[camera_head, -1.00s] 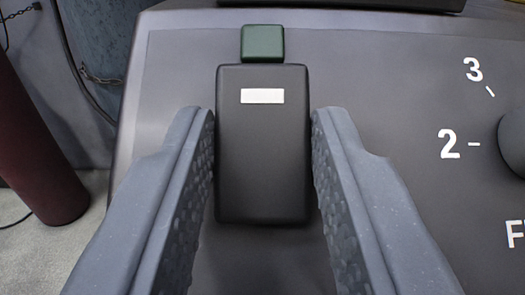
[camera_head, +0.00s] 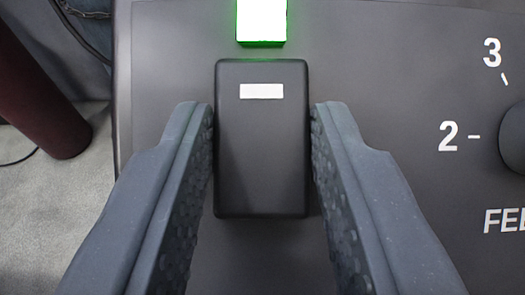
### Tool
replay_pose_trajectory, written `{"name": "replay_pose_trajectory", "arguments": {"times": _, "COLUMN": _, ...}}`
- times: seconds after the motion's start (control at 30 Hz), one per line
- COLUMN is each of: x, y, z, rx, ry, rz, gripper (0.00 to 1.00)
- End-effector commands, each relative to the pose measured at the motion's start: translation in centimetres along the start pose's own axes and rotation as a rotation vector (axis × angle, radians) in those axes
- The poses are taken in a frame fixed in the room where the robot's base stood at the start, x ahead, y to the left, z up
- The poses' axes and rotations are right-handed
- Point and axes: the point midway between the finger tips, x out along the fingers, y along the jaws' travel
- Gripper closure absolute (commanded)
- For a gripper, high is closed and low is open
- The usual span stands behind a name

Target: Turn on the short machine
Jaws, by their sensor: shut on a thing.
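A black rectangular switch block (camera_head: 262,150) with a white label near its top sits on the grey panel of the machine (camera_head: 390,50). My gripper (camera_head: 262,135) is shut on the block, one finger against its left side and one against its right. Just beyond the block, a square lamp (camera_head: 262,20) glows bright white-green. The machine's full height is out of view.
A round dark knob (camera_head: 514,138) shows at the right edge, beside the markings 2 and 3 and cut-off lettering. A dark red cylinder (camera_head: 40,85) stands on the grey floor (camera_head: 60,210) at the left, beyond the panel's edge.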

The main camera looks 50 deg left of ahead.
Motion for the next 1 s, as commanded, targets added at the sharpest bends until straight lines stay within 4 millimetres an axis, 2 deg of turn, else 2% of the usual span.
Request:
{"name": "replay_pose_trajectory", "arguments": {"times": 0.27, "x": -0.1, "y": 0.3, "z": -0.4, "rx": -0.002, "ry": 0.007, "rz": 0.006, "gripper": 0.94}}
{"name": "replay_pose_trajectory", "arguments": {"times": 0.3, "x": -0.1, "y": 0.3, "z": -0.4, "rx": -0.002, "ry": 0.007, "rz": 0.006, "gripper": 0.68}}
{"name": "replay_pose_trajectory", "arguments": {"times": 0.37, "x": -0.1, "y": 0.3, "z": -0.4, "rx": -0.002, "ry": 0.007, "rz": 0.005, "gripper": 0.52}}
{"name": "replay_pose_trajectory", "arguments": {"times": 0.4, "x": -0.1, "y": 0.2, "z": -0.3, "rx": -0.002, "ry": 0.006, "rz": 0.005, "gripper": 0.49}}
{"name": "replay_pose_trajectory", "arguments": {"times": 0.77, "x": -0.5, "y": 0.2, "z": -0.1, "rx": 0.0, "ry": 0.002, "rz": 0.004, "gripper": 0.49}}
{"name": "replay_pose_trajectory", "arguments": {"times": 0.87, "x": -1.6, "y": 0.2, "z": 0.0, "rx": 0.0, "ry": 0.001, "rz": 0.004, "gripper": 0.49}}
{"name": "replay_pose_trajectory", "arguments": {"times": 1.0, "x": -4.0, "y": 0.3, "z": -0.1, "rx": -0.001, "ry": 0.001, "rz": 0.008, "gripper": 0.49}}
